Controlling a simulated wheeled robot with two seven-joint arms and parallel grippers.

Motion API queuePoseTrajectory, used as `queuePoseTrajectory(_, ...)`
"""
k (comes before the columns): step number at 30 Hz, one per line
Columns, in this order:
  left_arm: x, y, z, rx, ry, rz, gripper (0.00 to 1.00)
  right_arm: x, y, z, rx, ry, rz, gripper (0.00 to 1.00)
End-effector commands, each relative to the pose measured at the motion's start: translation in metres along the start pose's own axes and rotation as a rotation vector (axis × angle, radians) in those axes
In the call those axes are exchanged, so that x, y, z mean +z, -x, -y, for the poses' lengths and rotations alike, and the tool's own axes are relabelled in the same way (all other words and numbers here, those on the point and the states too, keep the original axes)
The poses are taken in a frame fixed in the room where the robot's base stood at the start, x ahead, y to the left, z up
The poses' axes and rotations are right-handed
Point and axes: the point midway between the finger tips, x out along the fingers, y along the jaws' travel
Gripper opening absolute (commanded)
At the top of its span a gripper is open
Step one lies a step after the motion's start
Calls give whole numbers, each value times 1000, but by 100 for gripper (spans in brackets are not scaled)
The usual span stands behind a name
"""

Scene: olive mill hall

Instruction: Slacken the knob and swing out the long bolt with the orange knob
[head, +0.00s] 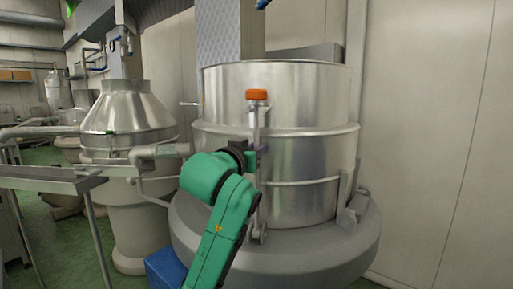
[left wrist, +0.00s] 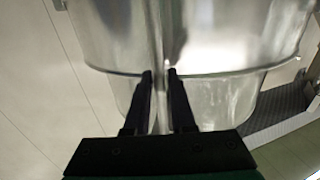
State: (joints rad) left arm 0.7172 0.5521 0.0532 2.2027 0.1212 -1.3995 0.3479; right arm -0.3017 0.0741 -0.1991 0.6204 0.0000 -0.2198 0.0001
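The long bolt (head: 255,122) stands upright against the front of the steel drum (head: 310,160), with the orange knob (head: 257,94) at its top end. My left gripper (head: 259,153) is at the bolt's shaft, well below the knob. In the left wrist view, the two dark fingers of my left gripper (left wrist: 159,74) stand close together on either side of the shaft (left wrist: 158,40) and look shut on it. The fingers partly hide the shaft, and the knob is outside that view. My right gripper is in neither view.
The drum sits on a wide grey round base (head: 330,255). A steel separator (head: 130,120) with pipes stands to the left, beside a metal tray (head: 45,178). A blue box (head: 163,268) is low by the base. A pale wall (head: 430,140) is at the right.

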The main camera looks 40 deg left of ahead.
Motion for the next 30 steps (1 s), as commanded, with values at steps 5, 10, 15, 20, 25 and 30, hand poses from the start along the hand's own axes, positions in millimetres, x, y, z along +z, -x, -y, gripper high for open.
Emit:
queuePoseTrajectory(5, 0, 0, 0, 0, 0, 0, 0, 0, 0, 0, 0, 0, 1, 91)
queuePoseTrajectory(10, -1, 0, 0, -1, 0, -1, 0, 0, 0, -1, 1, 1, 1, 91)
queuePoseTrajectory(15, -1, 1, 0, -1, 0, -1, 0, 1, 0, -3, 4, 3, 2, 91)
queuePoseTrajectory(20, -1, 1, 0, -1, 0, -1, 0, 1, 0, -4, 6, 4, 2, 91)
queuePoseTrajectory(25, -1, 1, 0, -1, 0, -2, 0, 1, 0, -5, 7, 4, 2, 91)
queuePoseTrajectory(30, -1, 1, 0, -1, 0, -2, 0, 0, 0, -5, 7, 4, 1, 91)
